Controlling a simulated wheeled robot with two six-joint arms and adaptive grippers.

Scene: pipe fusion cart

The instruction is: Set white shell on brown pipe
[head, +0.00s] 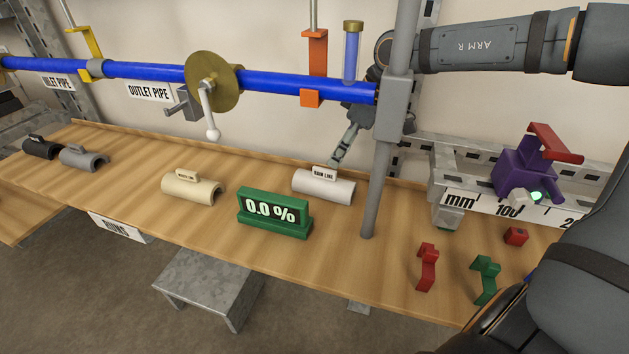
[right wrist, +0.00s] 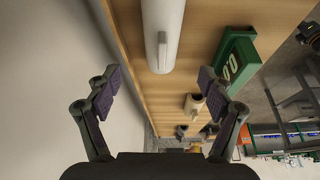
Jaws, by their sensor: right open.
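The white shell (head: 325,189) lies on the wooden bench as a half-tube with a small labelled handle on top. In the right wrist view the white shell (right wrist: 162,35) is ahead of my right gripper (right wrist: 160,88), whose fingers are spread apart with nothing between them. In the head view my right gripper (head: 343,152) is just above and behind the shell, partly hidden by the grey post and arm. It appears apart from the shell. I see no brown pipe in either view; the pipe in sight is blue. My left gripper is not in view.
The blue pipe (head: 278,84) runs above the bench, with a brass disc and lever. A grey post (head: 380,180) stands right of the shell. A green display (head: 274,213) reads 0.0 %.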

